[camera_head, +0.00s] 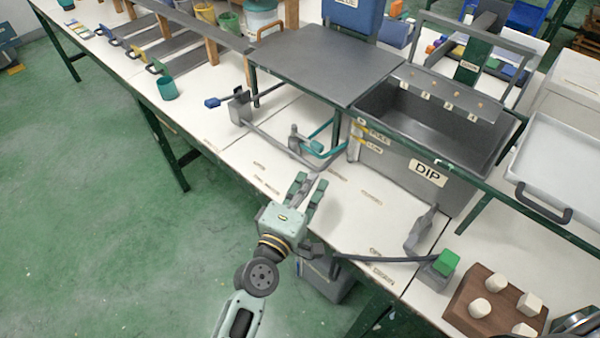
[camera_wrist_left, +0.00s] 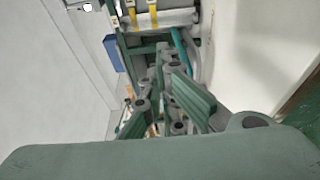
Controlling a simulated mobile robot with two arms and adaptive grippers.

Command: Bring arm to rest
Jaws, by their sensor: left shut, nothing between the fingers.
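My left gripper (camera_head: 309,184) reaches in from the bottom centre of the head view, over the front edge of the white workbench (camera_head: 270,155). Its pale green body points away toward the bench, and its fingers are shut with nothing held. In the left wrist view its green finger pads (camera_wrist_left: 168,98) show in the middle, with no object between them. My right gripper does not show in either view.
The grey DIP tank (camera_head: 428,174) stands beyond and right of the gripper. A grey plate (camera_head: 325,62) is raised on the bench. Green floor at left is clear.

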